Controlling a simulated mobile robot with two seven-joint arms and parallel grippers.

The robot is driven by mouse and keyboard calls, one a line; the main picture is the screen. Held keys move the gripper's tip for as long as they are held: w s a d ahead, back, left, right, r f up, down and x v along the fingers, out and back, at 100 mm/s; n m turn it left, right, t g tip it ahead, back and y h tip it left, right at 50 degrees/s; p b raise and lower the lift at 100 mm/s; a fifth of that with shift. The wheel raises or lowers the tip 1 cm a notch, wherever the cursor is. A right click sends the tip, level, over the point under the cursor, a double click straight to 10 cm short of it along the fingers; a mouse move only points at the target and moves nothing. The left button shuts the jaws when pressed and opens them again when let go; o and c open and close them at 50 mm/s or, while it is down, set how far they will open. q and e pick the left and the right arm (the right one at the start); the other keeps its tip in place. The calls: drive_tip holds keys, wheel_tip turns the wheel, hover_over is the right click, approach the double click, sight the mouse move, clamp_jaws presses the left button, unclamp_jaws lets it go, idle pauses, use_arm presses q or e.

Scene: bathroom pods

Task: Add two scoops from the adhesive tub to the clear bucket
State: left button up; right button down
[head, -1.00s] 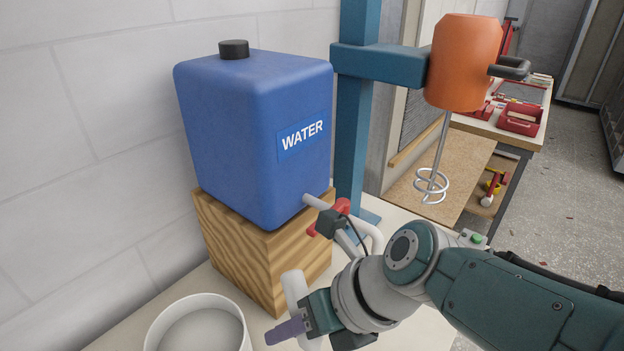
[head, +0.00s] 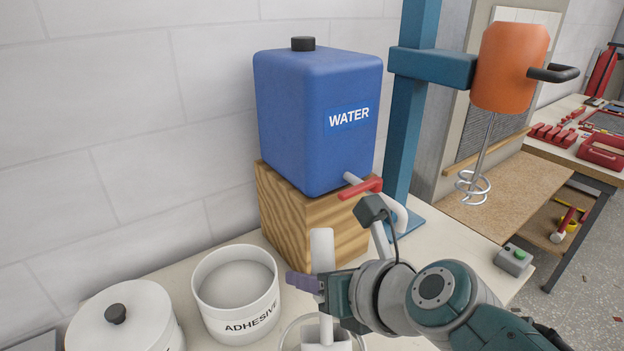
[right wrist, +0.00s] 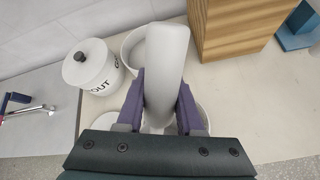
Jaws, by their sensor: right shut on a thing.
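The adhesive tub (head: 252,323) is white, open and labelled ADHESIVE, with pale contents, left of centre in the head view. My right gripper (head: 306,284) is just right of the tub, shut on the upright white handle of the scoop (head: 322,245). The scoop's white lower end shows at the bottom edge of the head view. A thin curved rim around it looks like the clear bucket (head: 289,328), mostly cut off. In the right wrist view the scoop handle (right wrist: 167,65) stands between the purple fingers and hides part of the tub (right wrist: 131,44). My left gripper is out of view.
A lidded white tub (head: 140,312) stands left of the adhesive tub. A blue water container (head: 310,120) with a red-handled tap (head: 362,188) sits on a wooden block (head: 290,215) behind my gripper. An orange mixer (head: 510,65) hangs from a blue stand at the right.

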drive_tip(key=s+r+n+t+y+b, duration=0.2)
drive_tip(key=s+r+t+b, duration=0.4)
drive_tip(key=b, duration=0.4)
drive_tip(key=shift+d+r+n+t+y, duration=0.2)
drive_tip(key=shift+r+n+t+y, duration=0.25)
drive_tip(key=shift+r, duration=0.35)
drive_tip(key=shift+h, duration=0.25)
